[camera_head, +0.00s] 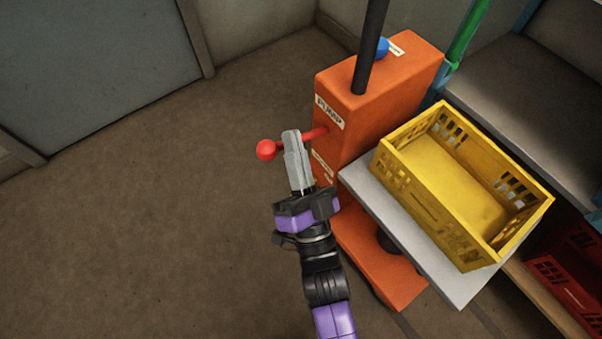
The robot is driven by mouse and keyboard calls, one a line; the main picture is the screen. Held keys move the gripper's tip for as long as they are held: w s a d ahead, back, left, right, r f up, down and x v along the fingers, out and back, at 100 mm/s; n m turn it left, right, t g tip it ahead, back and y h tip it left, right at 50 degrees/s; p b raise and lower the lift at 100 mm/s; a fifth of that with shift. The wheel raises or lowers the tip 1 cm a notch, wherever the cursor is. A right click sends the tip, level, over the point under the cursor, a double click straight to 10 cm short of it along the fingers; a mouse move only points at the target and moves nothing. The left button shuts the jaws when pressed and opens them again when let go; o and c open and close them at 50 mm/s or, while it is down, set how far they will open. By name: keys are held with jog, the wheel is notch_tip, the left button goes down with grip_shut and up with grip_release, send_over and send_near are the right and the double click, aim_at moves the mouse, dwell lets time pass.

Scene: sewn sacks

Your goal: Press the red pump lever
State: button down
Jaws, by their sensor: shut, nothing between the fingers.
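The red pump lever (266,150) sticks out to the left from the side of the orange pump housing (345,135), with a round red ball at its free end. A label reading "PUMP" is on the housing above it. My gripper (291,134) is shut and empty, its grey fingers pointing up the picture. The fingers overlap the middle of the lever's rod and hide part of it, between the ball and the housing. I cannot tell whether they touch the lever.
A yellow crate (391,168) stands on a grey platform (362,186) right of my gripper. A dark pole (371,45) rises from the housing beside a blue knob (382,47). A red crate (562,285) sits low at right. The floor (150,220) at left is clear.

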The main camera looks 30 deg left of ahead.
jog(key=shift+s+a+f+b, duration=0.3)
jog(key=shift+a+f, duration=0.25)
jog(key=shift+f, duration=0.25)
jog(key=shift+s+a+f+b, duration=0.15)
jog(key=shift+a+f+b, duration=0.25)
jog(key=shift+a+f, duration=0.25)
jog(key=shift+d+f, duration=0.1)
jog(key=shift+f, duration=0.05)
